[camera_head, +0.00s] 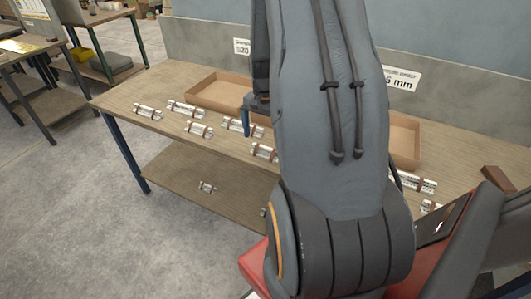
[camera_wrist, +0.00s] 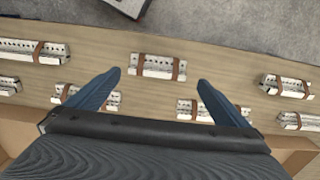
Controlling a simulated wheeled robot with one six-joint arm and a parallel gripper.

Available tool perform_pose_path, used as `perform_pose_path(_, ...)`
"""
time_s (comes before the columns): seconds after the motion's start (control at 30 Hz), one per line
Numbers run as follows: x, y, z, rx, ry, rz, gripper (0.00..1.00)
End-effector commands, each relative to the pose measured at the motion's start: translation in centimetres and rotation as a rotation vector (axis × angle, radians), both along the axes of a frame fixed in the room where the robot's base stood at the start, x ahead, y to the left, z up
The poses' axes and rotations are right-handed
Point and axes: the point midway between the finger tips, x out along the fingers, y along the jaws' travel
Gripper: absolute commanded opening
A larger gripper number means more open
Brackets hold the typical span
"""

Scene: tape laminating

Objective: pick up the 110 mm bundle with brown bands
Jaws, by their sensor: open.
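Several pale metallic bundles with brown bands lie on the wooden bench. In the wrist view, one bundle (camera_wrist: 158,66) lies ahead of and between my fingertips, near the bench's front edge. Other bundles flank it, at left (camera_wrist: 33,50) and at right (camera_wrist: 287,86). Two more lie close to the fingers, one by the left finger (camera_wrist: 88,97) and one by the right (camera_wrist: 200,110). I cannot read lengths, so which is 110 mm is unclear. My gripper (camera_wrist: 159,77) is open and empty, its blue fingers wide apart. The head view shows a finger above the bench; my arm hides much.
A shallow brown tray (camera_head: 215,88) stands at the back of the bench, partly behind my arm. A small bundle (camera_head: 207,187) lies on the lower shelf (camera_head: 170,172). Size labels (camera_head: 402,77) are on the back panel. Grey floor lies in front.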

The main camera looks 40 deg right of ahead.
Motion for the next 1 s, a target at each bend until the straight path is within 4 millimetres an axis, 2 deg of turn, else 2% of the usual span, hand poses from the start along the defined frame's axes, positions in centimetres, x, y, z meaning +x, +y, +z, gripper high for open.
perform_pose_path(0.5, -0.5, 0.0, -5.0, 0.001, 0.001, 0.003, 1.00)
perform_pose_path(0.83, -0.4, -0.1, -5.5, -0.001, -0.001, 0.003, 1.00)
perform_pose_path(1.0, -0.4, -0.1, -5.5, -0.001, -0.001, 0.003, 0.73)
